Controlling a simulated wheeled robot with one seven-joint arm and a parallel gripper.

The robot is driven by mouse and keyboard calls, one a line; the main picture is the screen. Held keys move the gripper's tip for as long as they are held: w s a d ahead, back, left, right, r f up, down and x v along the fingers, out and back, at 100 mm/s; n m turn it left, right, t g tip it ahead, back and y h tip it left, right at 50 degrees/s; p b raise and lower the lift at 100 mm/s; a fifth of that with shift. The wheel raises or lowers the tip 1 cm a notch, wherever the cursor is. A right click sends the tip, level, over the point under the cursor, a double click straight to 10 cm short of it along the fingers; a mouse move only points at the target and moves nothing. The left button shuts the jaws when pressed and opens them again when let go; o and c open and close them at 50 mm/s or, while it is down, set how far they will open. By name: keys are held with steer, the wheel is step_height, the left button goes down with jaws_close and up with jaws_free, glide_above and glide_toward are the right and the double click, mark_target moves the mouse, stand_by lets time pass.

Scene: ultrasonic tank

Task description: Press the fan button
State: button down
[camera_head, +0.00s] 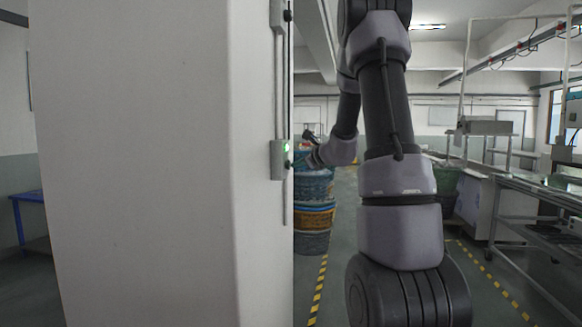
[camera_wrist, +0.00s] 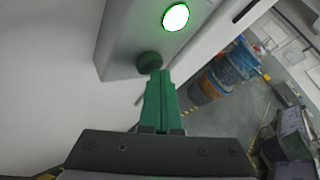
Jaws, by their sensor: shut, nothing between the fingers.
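A grey control box (camera_head: 277,160) is mounted on the edge of the white pillar in the head view. It also shows in the wrist view (camera_wrist: 125,35). It carries a lit white button with a green rim (camera_wrist: 175,17) and a dark green round button (camera_wrist: 149,63) below it. No label is readable, so I cannot tell which is the fan button. My gripper (camera_wrist: 161,73) is shut and empty, its green fingertips at the dark green button's lower right edge. I cannot tell whether they touch it. In the head view my gripper is small and hard to make out beside the box.
The white pillar (camera_head: 140,170) fills the left of the head view. Stacked blue and orange baskets (camera_head: 314,215) stand on the floor behind my arm. A metal workbench (camera_head: 540,190) is at the right. Floor with yellow-black tape lies between.

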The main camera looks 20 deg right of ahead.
steer(key=shift+a, duration=0.1)
stand_by(0.4)
steer(key=shift+w+a, duration=0.25)
steer(key=shift+a, duration=0.1)
steer(key=shift+d, duration=0.1)
steer(key=shift+s+d, duration=0.1)
steer(key=shift+s, duration=0.1)
stand_by(0.3)
steer(key=s+d, duration=0.3)
steer(key=d, duration=0.2)
steer(key=shift+s, duration=0.2)
steer(key=shift+d, duration=0.1)
stand_by(0.3)
